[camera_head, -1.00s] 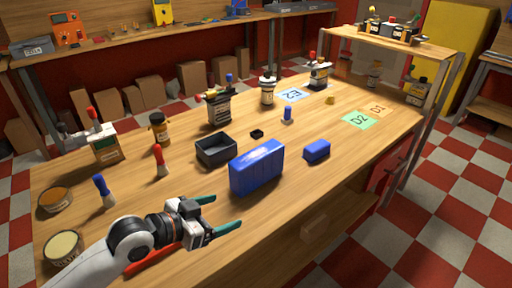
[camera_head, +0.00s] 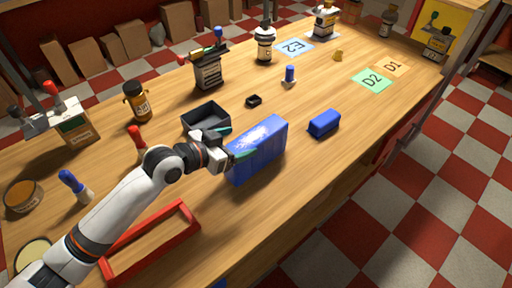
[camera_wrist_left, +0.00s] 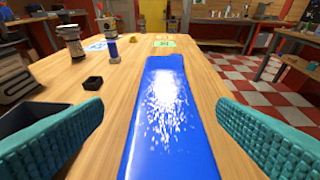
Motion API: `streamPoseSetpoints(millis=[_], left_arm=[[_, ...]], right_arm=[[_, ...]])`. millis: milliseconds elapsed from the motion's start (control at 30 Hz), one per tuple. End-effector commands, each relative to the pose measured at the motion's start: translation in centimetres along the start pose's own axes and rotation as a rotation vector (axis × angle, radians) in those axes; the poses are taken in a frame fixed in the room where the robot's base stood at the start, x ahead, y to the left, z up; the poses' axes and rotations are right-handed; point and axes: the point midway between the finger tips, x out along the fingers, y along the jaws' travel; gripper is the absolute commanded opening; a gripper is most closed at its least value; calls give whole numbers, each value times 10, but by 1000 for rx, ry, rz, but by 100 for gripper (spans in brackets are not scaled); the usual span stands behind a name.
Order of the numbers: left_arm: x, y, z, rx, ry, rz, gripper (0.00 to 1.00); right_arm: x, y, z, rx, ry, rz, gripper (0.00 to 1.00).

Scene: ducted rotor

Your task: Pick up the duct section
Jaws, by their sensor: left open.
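A large glossy blue block (camera_head: 258,155) stands on the wooden table; it is the likeliest duct section, though no label shows. My left gripper (camera_head: 240,145) is open at the block's near left end. In the left wrist view the block (camera_wrist_left: 165,110) runs away lengthwise between the two spread fingers (camera_wrist_left: 160,125). Gaps of bare table show on both sides, so neither finger appears to touch it. My right gripper is not in view.
A black open bin (camera_head: 206,117) sits close behind the block. A smaller blue block (camera_head: 324,123) lies to its right. A red frame (camera_head: 192,219) lies in front, beside my left arm. Bottles and brushes stand left and behind.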

Motion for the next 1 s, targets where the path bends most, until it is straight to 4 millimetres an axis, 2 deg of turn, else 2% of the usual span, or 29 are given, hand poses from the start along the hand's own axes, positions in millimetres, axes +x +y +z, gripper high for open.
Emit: streamPoseSetpoints(millis=[200,400,667,767,1000], left_arm=[[25,-5,8,-3,-2,-2,81],[50,-6,7,-2,0,0,81],[53,-6,6,0,0,1,81],[53,-6,6,0,0,1,68],[53,-6,6,0,0,1,29]], right_arm=[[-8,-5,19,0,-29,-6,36],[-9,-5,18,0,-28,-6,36],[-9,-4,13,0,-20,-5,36],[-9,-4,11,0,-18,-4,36],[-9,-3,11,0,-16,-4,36]])
